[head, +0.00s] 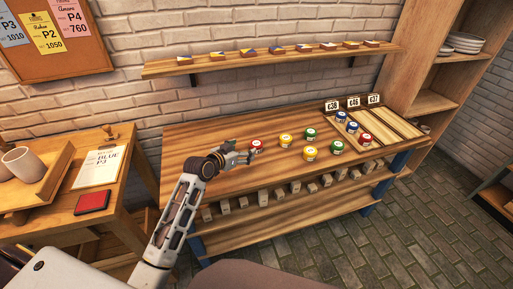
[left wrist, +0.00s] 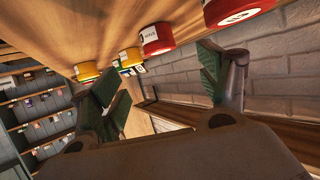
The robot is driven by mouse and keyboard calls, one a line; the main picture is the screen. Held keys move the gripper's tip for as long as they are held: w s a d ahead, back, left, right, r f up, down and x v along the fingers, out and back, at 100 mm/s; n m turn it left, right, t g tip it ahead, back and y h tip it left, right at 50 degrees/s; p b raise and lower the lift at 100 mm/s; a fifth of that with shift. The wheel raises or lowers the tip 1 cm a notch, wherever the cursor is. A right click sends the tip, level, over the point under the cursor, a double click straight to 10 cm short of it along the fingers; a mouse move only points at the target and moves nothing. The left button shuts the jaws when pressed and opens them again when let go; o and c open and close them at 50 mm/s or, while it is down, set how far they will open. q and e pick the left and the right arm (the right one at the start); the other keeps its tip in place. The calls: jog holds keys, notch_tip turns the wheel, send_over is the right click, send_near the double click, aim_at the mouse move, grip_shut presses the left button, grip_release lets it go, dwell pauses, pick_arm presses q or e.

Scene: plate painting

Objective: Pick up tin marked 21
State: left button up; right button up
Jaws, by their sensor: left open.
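My left gripper (head: 240,156) is open over the left part of the wooden bench, right beside a red tin (head: 256,146). In the left wrist view its two fingers (left wrist: 165,88) are spread with nothing between them. That view shows a red tin (left wrist: 155,39) above the gap and another red tin (left wrist: 236,11) by the right finger, cut by the frame edge. Two yellow tins (head: 286,140) (head: 309,153) and two green tins (head: 311,134) (head: 337,146) stand to the right. Numbers on the lids are too small to read, so I cannot tell which is 21. My right gripper is not in view.
A slotted tray (head: 385,128) at the bench's right end holds blue tins (head: 352,127) and a red tin (head: 365,140), with price cards (head: 353,102) behind. A wall shelf (head: 270,57) runs above. A side table (head: 130,215) with a clipboard (head: 98,166) stands at left.

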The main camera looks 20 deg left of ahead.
aim_at(256, 144)
pick_arm(q)
jog(key=x, duration=0.5)
jog(key=shift+w+f, duration=0.15)
jog(key=shift+w, duration=0.15)
jog(key=shift+w+d+f, duration=0.1)
jog(key=shift+w+d, duration=0.05)
jog(key=shift+w, duration=0.2)
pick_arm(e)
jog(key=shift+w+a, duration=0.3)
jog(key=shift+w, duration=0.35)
pick_arm(q)
jog(key=shift+w+f, duration=0.1)
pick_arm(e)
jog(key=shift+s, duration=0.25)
pick_arm(q)
jog(key=shift+x, duration=0.8)
jog(key=shift+b+x, duration=0.35)
jog(key=shift+x, duration=1.2)
jog(key=shift+w, duration=0.2)
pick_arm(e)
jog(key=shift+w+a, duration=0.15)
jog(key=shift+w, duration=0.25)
